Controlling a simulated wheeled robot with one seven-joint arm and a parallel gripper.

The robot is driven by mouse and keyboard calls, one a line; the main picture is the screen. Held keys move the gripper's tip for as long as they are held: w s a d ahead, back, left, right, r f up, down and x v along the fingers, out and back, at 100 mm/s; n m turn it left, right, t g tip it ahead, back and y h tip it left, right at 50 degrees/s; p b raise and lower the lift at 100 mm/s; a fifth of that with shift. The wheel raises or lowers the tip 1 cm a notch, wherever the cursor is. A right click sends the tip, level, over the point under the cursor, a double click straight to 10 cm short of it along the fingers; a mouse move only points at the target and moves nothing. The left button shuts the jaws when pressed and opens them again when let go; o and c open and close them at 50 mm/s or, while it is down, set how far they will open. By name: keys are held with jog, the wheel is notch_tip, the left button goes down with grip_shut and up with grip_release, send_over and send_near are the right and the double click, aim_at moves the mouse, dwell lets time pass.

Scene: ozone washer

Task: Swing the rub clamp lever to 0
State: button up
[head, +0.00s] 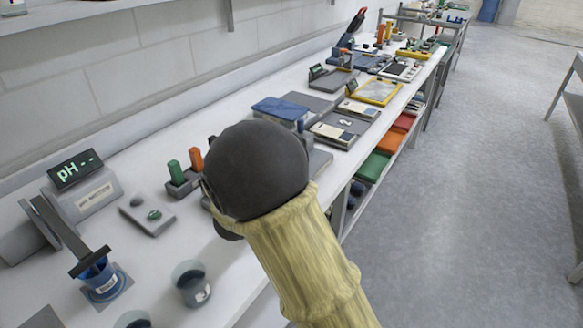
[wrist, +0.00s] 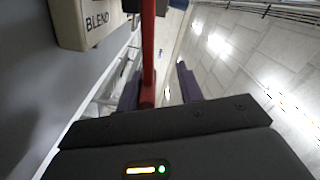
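A red bar (wrist: 148,45), which looks like the lever, runs up the middle of the wrist view. My gripper (wrist: 160,84) has its two dark fingers apart, one on each side of the bar's lower end. The bar lies nearer the left finger, and a gap shows between it and the right finger. I cannot tell whether it touches the left one. In the head view my arm hides the gripper. A dark device with a raised red-tipped handle (head: 356,20) stands far along the bench there. I cannot tell whether it is the same lever. No scale or 0 mark is readable.
A beige box marked BLEND (wrist: 88,22) is at the upper left of the wrist view. In the head view, the white bench (head: 237,290) holds a pH meter (head: 85,185), a blue beaker (head: 100,280) and several devices. Open floor (head: 470,180) lies to the right.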

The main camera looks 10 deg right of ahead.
jog(key=shift+r, duration=0.1)
notch_tip(320, 180, up, 10)
jog(key=shift+p, duration=0.45)
dwell(0.4)
